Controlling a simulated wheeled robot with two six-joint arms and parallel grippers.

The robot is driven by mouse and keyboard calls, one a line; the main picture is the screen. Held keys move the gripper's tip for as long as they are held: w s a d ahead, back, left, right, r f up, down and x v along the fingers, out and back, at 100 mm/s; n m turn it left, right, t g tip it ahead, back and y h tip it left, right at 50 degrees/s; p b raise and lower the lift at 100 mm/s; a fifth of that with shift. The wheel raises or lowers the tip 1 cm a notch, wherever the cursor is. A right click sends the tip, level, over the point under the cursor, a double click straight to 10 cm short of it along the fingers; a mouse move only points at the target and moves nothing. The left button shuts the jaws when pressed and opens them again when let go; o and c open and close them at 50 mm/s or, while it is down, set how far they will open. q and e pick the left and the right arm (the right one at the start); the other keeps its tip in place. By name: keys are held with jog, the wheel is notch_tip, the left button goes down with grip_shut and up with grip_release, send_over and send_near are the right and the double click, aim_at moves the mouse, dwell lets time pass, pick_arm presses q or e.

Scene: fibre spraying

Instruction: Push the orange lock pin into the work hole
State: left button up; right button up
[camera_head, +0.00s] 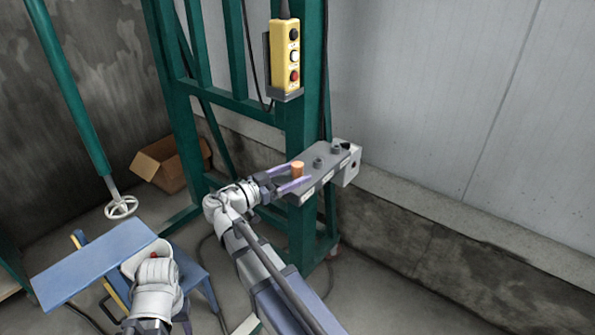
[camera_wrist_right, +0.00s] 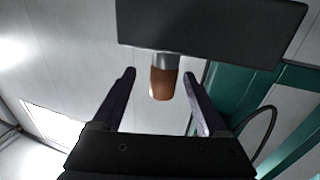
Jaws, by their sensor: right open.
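The orange lock pin (camera_head: 297,169) stands upright at the near-left end of a grey bracket (camera_head: 320,176) fixed to the green frame. My right gripper (camera_head: 294,177) is open, with its two purple fingers reaching toward the pin, one on each side. In the right wrist view the pin (camera_wrist_right: 163,83) shows between the open fingers (camera_wrist_right: 163,80), joined by a silvery neck to the dark plate (camera_wrist_right: 210,30) above it. I cannot tell whether either finger touches it.
A yellow button box (camera_head: 284,55) hangs on the green frame (camera_head: 300,122) above the bracket. Dark knobs (camera_head: 336,148) stand on the bracket's far part. A blue board (camera_head: 88,274) lies beside my left arm. A cardboard box (camera_head: 168,166) and handwheel (camera_head: 121,207) are behind.

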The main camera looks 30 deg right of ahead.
jog(key=d, duration=0.2)
jog(key=w+d, duration=0.1)
jog(key=d, duration=0.1)
jog(key=shift+d+r, duration=0.2)
jog(key=shift+d, duration=0.15)
grip_shut()
dwell(0.3)
